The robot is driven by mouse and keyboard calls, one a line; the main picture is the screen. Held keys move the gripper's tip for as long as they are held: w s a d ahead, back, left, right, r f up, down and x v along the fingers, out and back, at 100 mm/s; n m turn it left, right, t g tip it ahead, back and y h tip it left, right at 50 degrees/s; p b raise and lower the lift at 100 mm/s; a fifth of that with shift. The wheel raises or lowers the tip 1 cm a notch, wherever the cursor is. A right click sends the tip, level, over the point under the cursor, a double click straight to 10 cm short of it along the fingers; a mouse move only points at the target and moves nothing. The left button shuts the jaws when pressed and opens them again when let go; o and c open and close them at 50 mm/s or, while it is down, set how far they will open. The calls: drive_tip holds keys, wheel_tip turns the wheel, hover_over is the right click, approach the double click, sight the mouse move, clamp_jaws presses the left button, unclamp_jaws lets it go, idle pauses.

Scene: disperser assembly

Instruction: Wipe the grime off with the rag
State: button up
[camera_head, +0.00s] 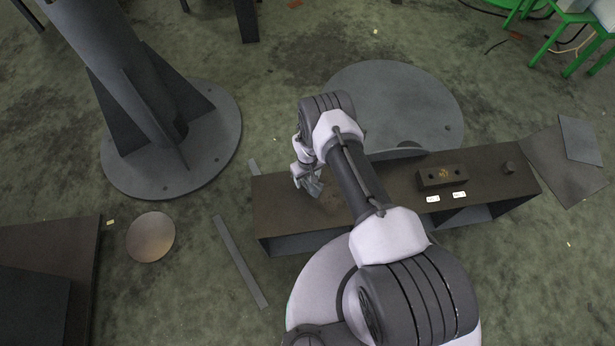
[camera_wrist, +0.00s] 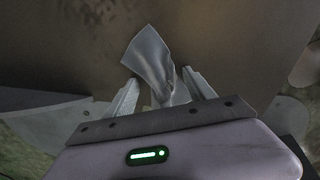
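The rag (camera_wrist: 149,57) is a small grey cloth, bunched between the two fingers of my gripper (camera_wrist: 161,80) in the wrist view. Its free end spreads out past the fingertips, over the brown bench top (camera_wrist: 235,60). In the head view my gripper (camera_head: 309,186) is low over the left part of the bench (camera_head: 275,198), with the grey rag at its tip. I cannot tell whether the rag touches the surface. A faint brownish patch of grime (camera_head: 332,203) shows on the bench just right of my gripper, partly hidden by my arm.
A flanged column (camera_head: 205,150) stands at left.

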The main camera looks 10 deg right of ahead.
clamp_jaws()
idle(0.3)
drive_tip(key=shift+r, duration=0.1)
